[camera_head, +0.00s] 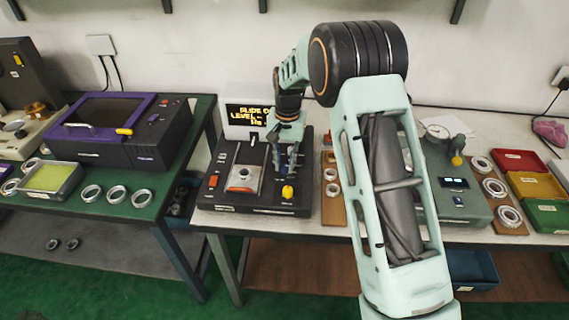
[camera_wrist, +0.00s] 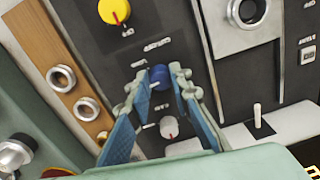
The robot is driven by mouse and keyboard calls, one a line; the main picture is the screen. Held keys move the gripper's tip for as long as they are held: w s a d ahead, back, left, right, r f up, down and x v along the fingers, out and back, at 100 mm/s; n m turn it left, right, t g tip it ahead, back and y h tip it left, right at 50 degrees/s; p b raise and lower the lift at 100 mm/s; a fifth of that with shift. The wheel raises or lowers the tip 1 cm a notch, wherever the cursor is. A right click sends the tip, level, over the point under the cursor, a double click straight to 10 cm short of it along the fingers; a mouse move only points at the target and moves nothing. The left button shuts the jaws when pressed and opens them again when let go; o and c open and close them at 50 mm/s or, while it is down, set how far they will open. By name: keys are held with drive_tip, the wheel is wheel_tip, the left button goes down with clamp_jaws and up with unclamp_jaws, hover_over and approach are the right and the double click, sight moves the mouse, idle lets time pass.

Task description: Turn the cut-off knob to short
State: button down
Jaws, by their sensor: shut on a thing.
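A black machine (camera_head: 255,208) stands on the right-hand bench, with several knobs on its top. My gripper (camera_head: 284,166) reaches down over its right part. In the wrist view, the two blue-padded fingers of my gripper (camera_wrist: 161,82) are shut on a small blue knob (camera_wrist: 160,73), one finger on each side. A grey-white knob (camera_wrist: 169,127) sits just below it, between the fingers and free of them. A yellow knob (camera_wrist: 114,11) with a red mark is farther up; it also shows in the head view (camera_head: 288,192). The printed labels are too small to read, so I cannot tell the knob's setting.
A display (camera_head: 250,115) with partly hidden yellow text stands behind the machine. A wooden board (camera_wrist: 68,85) with metal rings lies beside it. A grey-green device (camera_head: 455,188) and coloured bins (camera_head: 547,217) are farther right. A purple machine (camera_head: 110,125) is on the left bench.

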sight(287, 166)
drive_tip(key=n, duration=0.7)
drive_tip(key=shift+b, duration=0.3)
idle(0.4)
drive_tip(key=c, duration=1.7)
unclamp_jaws()
drive_tip(key=shift+c, duration=0.2)
drive_tip(key=shift+r, duration=0.15)
wheel_tip(287, 166, up, 12)
drive_tip(key=shift+w+d, duration=0.15)
drive_tip(key=shift+d, duration=0.1)
